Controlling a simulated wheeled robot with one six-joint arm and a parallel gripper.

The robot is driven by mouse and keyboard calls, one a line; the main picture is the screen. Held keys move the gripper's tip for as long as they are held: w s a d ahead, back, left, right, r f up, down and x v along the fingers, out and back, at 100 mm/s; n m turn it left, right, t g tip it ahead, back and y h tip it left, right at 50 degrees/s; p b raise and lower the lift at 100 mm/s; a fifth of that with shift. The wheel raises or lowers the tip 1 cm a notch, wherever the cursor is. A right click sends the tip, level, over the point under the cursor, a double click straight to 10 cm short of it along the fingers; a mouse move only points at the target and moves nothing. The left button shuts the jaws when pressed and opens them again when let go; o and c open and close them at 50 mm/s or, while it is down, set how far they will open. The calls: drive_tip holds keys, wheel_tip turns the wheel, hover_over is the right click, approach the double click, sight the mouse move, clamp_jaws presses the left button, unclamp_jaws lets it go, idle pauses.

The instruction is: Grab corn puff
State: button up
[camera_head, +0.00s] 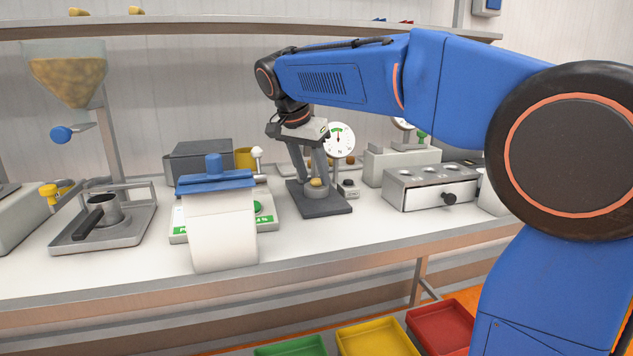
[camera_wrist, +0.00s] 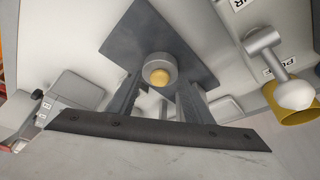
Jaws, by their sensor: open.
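The corn puff (camera_head: 317,182) is a small, round, golden-tan piece. It sits on top of a short grey cylindrical holder (camera_head: 316,192), which stands on a dark square plate (camera_head: 335,208) on the bench. In the wrist view the corn puff (camera_wrist: 159,77) shows inside the pale round rim of the holder. My gripper (camera_head: 313,178) points down over the plate with its jaws open. Its two fingers stand on either side of the puff in the wrist view (camera_wrist: 156,90). I cannot tell whether either finger touches the puff or holder.
A round dial gauge (camera_head: 339,139) stands just behind my gripper. A metal box with a drawer (camera_head: 430,187) is to the right. Colored trays (camera_head: 372,338) lie below the bench front.

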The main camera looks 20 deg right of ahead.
drive_tip(key=shift+d+f, duration=0.1)
drive_tip(key=shift+f, duration=0.15)
drive_tip(key=c, duration=0.9)
drive_tip(key=shift+r, duration=0.1)
